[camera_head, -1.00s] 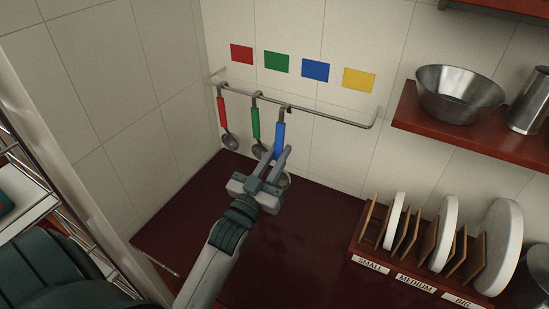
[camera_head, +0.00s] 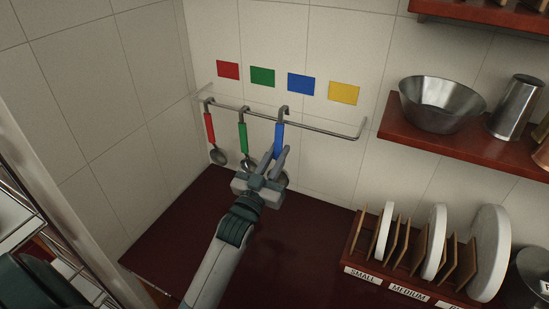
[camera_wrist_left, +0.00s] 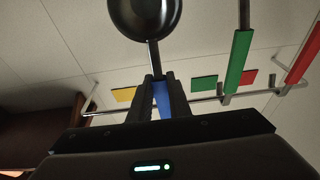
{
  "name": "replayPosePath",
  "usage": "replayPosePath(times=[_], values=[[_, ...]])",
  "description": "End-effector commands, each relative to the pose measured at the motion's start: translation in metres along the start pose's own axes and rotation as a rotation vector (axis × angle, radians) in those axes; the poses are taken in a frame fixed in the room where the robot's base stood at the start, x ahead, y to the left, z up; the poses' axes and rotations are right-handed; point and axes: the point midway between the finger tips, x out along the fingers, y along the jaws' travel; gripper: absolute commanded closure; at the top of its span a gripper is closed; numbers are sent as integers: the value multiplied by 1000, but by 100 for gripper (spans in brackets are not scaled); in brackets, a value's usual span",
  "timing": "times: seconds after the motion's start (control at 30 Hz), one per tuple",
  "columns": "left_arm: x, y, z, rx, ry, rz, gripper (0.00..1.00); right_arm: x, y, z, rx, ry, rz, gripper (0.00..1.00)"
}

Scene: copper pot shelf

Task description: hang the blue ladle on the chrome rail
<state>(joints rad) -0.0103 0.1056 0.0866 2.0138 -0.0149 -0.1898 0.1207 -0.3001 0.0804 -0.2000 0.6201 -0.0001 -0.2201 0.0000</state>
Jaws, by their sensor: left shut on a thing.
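The blue ladle (camera_head: 279,137) is upright in front of the chrome rail (camera_head: 325,131), under the blue square. Its hook top shows slightly above the rail line; whether it touches the rail I cannot tell. My left gripper (camera_head: 274,158) is shut on the lower part of its blue handle. In the left wrist view the blue handle (camera_wrist_left: 162,100) lies between the fingers, with the dark bowl (camera_wrist_left: 145,14) beyond them. In the head view the gripper mostly hides the bowl. My right gripper is not in view.
A red ladle (camera_head: 210,128) and a green ladle (camera_head: 243,138) hang on the rail to the left, the green one close by. Red, green, blue and yellow squares mark the wall. A shelf (camera_head: 470,144) with a steel bowl and a plate rack (camera_head: 375,263) stand right.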

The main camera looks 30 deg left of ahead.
Motion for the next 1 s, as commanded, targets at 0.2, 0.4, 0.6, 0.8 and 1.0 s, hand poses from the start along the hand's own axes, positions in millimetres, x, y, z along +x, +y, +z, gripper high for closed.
replayPosePath(times=[0.2, 0.4, 0.6, 0.8, 1.0], values=[[0, 0, 14, 0, 1, 0, 100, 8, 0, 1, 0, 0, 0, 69], [-3, 0, 24, 0, 0, 0, 100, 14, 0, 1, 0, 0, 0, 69], [-4, 0, 29, 0, 1, 0, 100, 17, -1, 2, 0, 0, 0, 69], [-4, 0, 30, 0, 2, 0, 100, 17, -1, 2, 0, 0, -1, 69], [-4, 0, 30, 0, 1, 0, 100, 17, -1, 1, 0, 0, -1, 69]])
